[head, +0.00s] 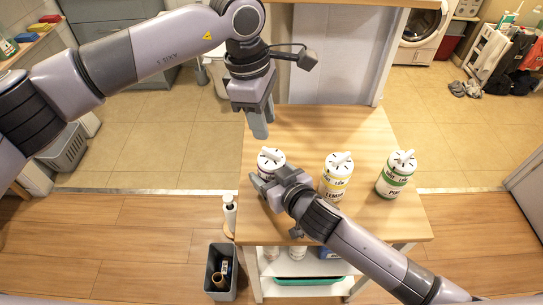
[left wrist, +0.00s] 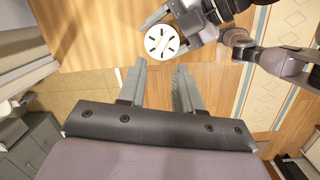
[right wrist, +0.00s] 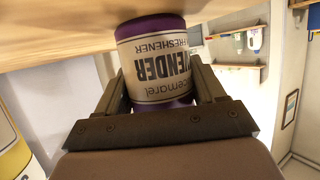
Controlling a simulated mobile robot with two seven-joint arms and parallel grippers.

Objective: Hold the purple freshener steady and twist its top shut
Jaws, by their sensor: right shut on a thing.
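The purple freshener (right wrist: 152,65) stands on the wooden table; in the right wrist view its label appears upside down. Its round white top (head: 271,157) shows dark slots, seen from above in the left wrist view (left wrist: 162,42). My right gripper (head: 270,184) is shut on the freshener's body from the front, with one finger on each side (right wrist: 157,95). My left gripper (head: 259,128) points down above and behind the freshener, apart from its top. In the left wrist view its fingers (left wrist: 160,75) are apart with nothing between them.
A yellow lemon freshener (head: 335,180) stands just right of my right gripper, and a green one (head: 396,176) is farther right. The back of the table (head: 330,125) is clear. A bin (head: 221,272) and a white-handled item (head: 229,214) stand on the floor left of the table.

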